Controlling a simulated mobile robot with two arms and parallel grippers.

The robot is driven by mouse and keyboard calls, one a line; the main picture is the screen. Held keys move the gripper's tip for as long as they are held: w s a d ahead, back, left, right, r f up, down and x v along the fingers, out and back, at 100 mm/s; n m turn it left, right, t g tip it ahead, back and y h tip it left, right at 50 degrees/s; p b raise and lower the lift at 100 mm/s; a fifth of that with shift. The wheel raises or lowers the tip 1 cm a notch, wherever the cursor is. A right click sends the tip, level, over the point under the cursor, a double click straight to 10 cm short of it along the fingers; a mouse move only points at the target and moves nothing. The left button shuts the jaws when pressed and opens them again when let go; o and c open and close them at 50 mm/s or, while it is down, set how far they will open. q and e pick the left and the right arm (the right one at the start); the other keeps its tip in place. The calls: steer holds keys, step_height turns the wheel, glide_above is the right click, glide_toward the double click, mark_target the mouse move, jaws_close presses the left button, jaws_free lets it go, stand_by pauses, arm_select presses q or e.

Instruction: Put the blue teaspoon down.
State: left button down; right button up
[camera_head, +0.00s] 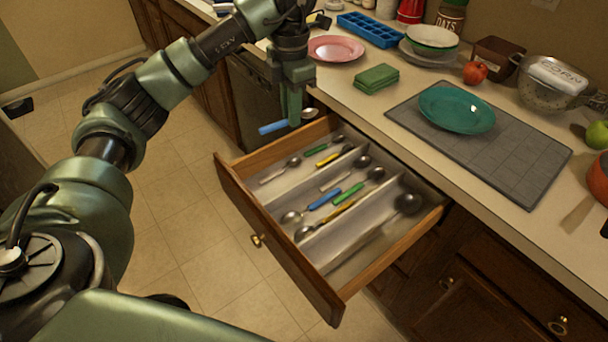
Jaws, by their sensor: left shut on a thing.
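My left gripper (293,115) is shut on the blue teaspoon (273,127), pointing down above the far left corner of the open drawer. The spoon's blue handle sticks out to the left and its metal bowl shows to the right of the fingers. It is held in the air, apart from the drawer. The wooden drawer (281,272) holds a pale divided tray with several spoons. Another blue-handled spoon (324,199) lies among them, near a green-handled one (348,195). My right gripper is not in view.
A large dark-bowled utensil (407,203) lies in the drawer's right compartment. On the counter are a pink plate (336,48), a folded green cloth (376,78), a grey mat (520,168) with a teal plate (456,110), a red apple (475,72) and a colander (545,95).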

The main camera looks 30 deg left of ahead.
arm_select(q)
steer(key=shift+w+a+f+n, duration=0.1)
steer(key=shift+a+f+n, duration=0.2)
steer(key=shift+n, duration=0.3)
glide_above(292, 183)
step_height(292, 183, down, 14)
steer(key=shift+f, duration=0.25)
steer(key=shift+w+f, duration=0.1)
steer(key=shift+f, duration=2.65)
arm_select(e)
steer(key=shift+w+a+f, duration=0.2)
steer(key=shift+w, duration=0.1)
arm_select(q)
steer(key=shift+f, duration=0.1)
steer(key=c, duration=1.4)
jaws_free()
steer(key=shift+c, duration=0.2)
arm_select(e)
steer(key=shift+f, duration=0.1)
